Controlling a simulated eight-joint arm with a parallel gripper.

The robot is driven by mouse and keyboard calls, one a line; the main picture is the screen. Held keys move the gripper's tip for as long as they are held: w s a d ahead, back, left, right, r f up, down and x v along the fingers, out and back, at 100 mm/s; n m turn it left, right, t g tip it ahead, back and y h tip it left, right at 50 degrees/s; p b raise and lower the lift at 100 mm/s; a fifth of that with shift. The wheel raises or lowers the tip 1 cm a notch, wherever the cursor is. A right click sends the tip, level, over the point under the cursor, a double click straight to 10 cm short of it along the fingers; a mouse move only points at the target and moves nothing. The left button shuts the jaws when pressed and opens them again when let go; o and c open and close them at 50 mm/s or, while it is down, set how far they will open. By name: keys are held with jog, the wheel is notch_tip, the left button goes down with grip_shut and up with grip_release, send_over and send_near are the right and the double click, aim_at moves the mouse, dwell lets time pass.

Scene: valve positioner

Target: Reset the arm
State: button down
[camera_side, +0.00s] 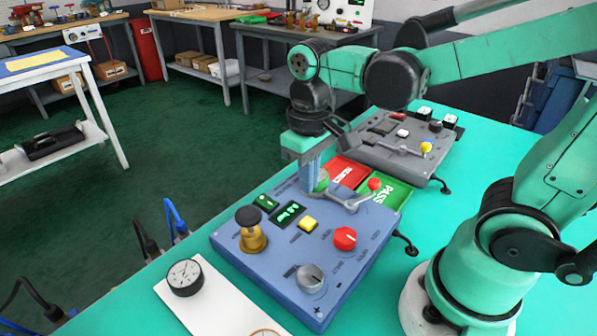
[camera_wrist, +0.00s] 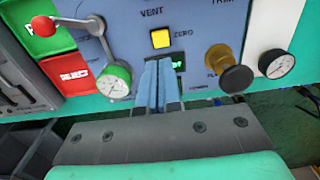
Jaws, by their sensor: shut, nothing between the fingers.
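My gripper (camera_side: 311,182) points down over the far edge of the blue valve positioner panel (camera_side: 290,250). Its two blue fingers are together with nothing between them, as the wrist view (camera_wrist: 158,68) also shows. In the side view it overlaps the small green-and-white gauge (camera_side: 322,181), which is partly hidden. In the wrist view the fingers reach toward the yellow button (camera_wrist: 160,39) and cover part of the green display (camera_wrist: 178,61). I cannot tell whether they touch the panel. The grey lever with a red ball (camera_side: 375,184) lies right of the gripper.
The panel also has a brass knob with a black top (camera_side: 250,230), a red knob (camera_side: 345,238) and a grey knob (camera_side: 311,277). A round gauge (camera_side: 185,277) sits on a white plate at the left. Red (camera_side: 346,171) and green (camera_side: 392,193) pads and a grey panel (camera_side: 400,145) lie behind.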

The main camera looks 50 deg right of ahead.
jog(key=t, duration=0.2)
jog(key=d+r+t, duration=0.1)
jog(key=t, duration=0.2)
jog(key=w+r+t, duration=0.1)
jog(key=t, duration=0.1)
jog(key=shift+d, duration=0.2)
dwell(0.8)
